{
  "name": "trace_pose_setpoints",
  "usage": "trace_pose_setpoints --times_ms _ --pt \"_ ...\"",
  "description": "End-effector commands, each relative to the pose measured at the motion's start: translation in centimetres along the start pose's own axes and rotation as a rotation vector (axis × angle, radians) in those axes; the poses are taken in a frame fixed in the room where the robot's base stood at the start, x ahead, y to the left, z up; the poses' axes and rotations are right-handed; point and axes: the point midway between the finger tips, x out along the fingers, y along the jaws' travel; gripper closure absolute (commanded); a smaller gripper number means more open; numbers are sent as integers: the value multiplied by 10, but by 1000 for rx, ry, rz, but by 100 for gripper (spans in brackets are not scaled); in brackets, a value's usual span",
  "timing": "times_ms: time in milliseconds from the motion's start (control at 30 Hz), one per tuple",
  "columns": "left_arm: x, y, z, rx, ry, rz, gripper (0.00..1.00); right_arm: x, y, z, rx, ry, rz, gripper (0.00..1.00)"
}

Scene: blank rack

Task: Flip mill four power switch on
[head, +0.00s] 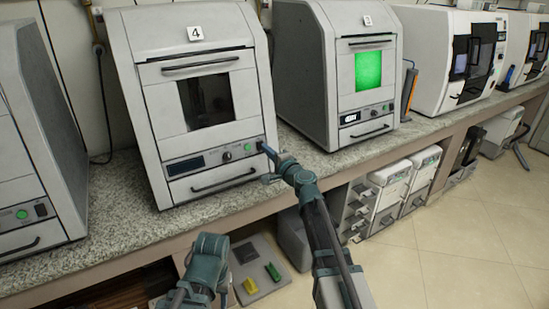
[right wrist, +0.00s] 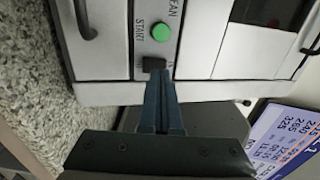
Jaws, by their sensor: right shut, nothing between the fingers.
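Mill four (head: 120,55) is the grey machine with the "4" label, on the counter left of centre. Its front panel has a dark display, a knob and a green button (head: 248,147). The green START button also shows in the right wrist view (right wrist: 160,32). The black power switch (right wrist: 154,64) sits beside that button, near the panel's edge. My right gripper (head: 265,148) is shut and empty, its blue fingertips (right wrist: 160,84) at the switch, seeming to touch it. The switch's position cannot be told. Part of my left arm shows at the bottom of the head view; its gripper does not show.
Mill three (head: 300,60), with a lit green window, stands to the right. Another grey mill (head: 40,120) stands at the left edge. White machines (head: 425,50) stand farther right. The granite counter (head: 120,240) has bare room in front of the mills. Drawer units (head: 390,190) stand below.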

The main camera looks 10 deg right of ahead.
Motion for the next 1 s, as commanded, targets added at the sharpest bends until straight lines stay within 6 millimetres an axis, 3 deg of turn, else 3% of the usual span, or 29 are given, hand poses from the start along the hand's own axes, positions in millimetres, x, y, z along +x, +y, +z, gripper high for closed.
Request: trace_pose_setpoints --times_ms 200,667,1000 --pt "0 0 0 0 0 0 56 18 0 0 0 0 0 100" --pt "-2 0 0 0 0 0 56 20 -1 0 0 0 4 100" --pt "-40 -4 2 0 0 0 56 31 -11 1 -2 -4 133 100"
